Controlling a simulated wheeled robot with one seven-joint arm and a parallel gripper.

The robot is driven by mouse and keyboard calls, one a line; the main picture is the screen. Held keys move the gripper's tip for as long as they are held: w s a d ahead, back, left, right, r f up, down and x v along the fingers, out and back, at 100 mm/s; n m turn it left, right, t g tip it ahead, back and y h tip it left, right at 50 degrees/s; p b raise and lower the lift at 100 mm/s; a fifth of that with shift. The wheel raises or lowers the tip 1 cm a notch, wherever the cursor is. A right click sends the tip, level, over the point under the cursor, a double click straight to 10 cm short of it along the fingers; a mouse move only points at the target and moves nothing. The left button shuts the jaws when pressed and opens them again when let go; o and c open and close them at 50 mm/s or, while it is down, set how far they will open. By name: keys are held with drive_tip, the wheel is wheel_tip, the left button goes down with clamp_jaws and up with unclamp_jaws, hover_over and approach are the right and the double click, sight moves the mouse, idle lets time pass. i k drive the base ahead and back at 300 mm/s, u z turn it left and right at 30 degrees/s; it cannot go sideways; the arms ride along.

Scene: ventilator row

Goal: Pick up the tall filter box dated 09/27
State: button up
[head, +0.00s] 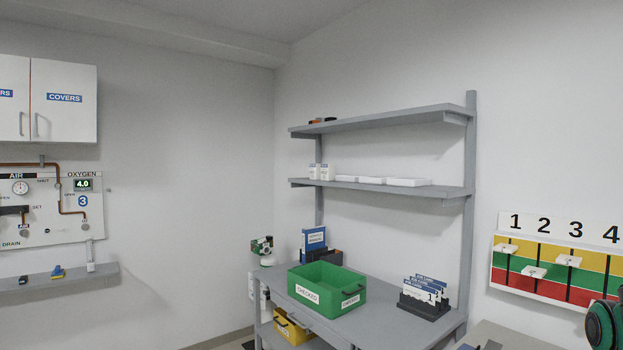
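Two small upright white boxes stand side by side at the left end of the middle wall shelf, a left one (314,172) and a right one (326,172). They have dark print that is too small to read, so I cannot tell whether either is the tall filter box dated 09/27. Several flat white packs (408,182) lie to their right on the same shelf (440,190). My gripper is not in view.
Below the shelves, a grey bench (375,326) carries a green "CHECKED" crate (326,304), a blue binder (313,238) and a card rack (424,308). A yellow bin (290,332) sits underneath. A numbered colour board (560,262) hangs at right. A dark green round object (603,326) fills the lower right corner.

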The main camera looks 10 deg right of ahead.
sight(314, 169)
drive_tip(key=u, duration=0.55)
drive_tip(key=k, duration=1.3)
drive_tip(key=u, duration=0.7)
drive_tip(key=i, duration=4.15)
drive_tip(key=z, duration=0.35)
drive_tip(key=i, duration=1.15)
drive_tip(key=z, duration=0.4)
